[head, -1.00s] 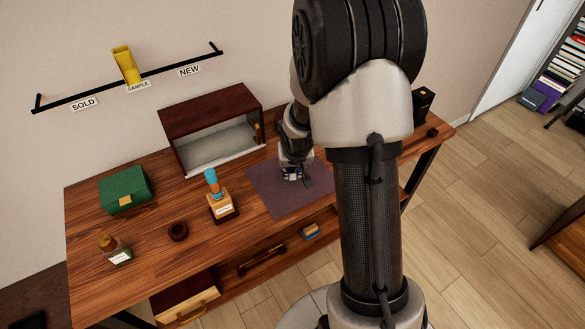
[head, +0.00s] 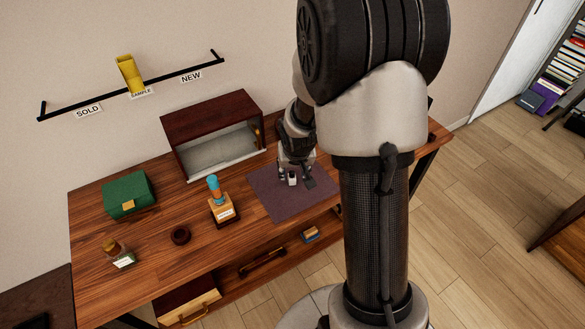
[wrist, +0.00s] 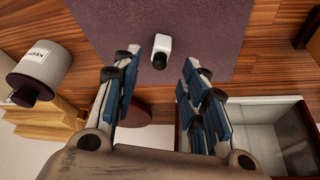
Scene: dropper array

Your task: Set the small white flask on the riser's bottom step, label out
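The small white flask (wrist: 162,44) has a black cap and stands on the purple mat in the wrist view. No label can be made out on it. My gripper (wrist: 160,61) is open, its blue-padded fingers spread to either side of the flask in the picture, with a gap on both sides. In the head view my gripper (head: 297,182) points down over the mat; the flask is hard to tell from the fingers there. The stepped wooden riser (wrist: 48,120) is at the left of the wrist view, partly covered by a grey bottle; my arm hides it in the head view.
The grey bottle (wrist: 42,66) carries a KEEP label. An open-fronted cabinet (head: 213,133) stands behind the mat (head: 274,202).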

